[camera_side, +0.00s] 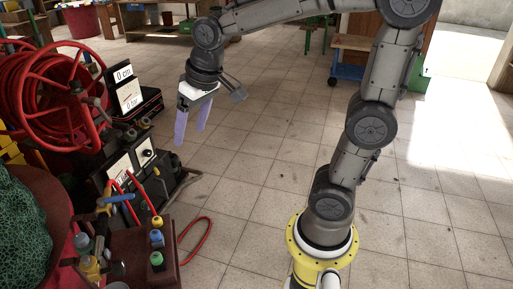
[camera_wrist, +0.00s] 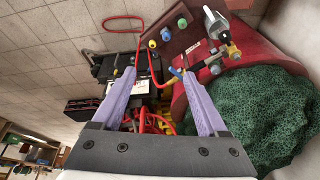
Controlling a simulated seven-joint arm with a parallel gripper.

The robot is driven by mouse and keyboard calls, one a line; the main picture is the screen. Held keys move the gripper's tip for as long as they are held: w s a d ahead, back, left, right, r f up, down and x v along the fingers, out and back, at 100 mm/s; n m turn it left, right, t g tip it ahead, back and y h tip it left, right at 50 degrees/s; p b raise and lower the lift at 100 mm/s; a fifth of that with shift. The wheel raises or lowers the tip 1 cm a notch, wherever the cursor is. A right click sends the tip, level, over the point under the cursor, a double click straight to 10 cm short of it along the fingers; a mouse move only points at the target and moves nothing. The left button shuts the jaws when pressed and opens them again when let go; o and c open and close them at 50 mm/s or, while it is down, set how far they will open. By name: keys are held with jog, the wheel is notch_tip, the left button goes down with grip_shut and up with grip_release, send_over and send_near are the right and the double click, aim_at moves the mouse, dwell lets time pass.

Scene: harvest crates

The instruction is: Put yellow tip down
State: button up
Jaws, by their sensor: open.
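A yellow tip (camera_side: 157,221) stands in a row with a blue tip (camera_side: 156,237) and a green tip (camera_side: 156,258) on a dark red stand (camera_side: 166,276). In the wrist view the yellow tip (camera_wrist: 152,44) shows beyond my fingertips, beside the blue tip (camera_wrist: 165,34) and green tip (camera_wrist: 182,23). My gripper (camera_side: 190,138) has two purple fingers. It is open and empty, raised above and behind the stand in the side view. In the wrist view its fingers (camera_wrist: 158,73) are spread apart. Another yellow part (camera_side: 91,268) shows among tools left of the stand.
A red hose reel (camera_side: 50,88) and gauge boxes (camera_side: 122,165) stand at left. A blue-handled tool (camera_side: 118,197) lies near the stand. A green netted bundle (camera_wrist: 250,115) fills the wrist view's right. A red hose loop (camera_side: 195,240) lies on the floor. The middle floor is clear.

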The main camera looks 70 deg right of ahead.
jog(key=s+a+f+n+t, duration=0.1)
jog(key=s+n, duration=0.1)
jog(key=s, duration=1.3)
jog(key=shift+s+f+t, duration=0.15)
jog(key=shift+f+t, duration=0.1)
jog(key=shift+t, duration=0.05)
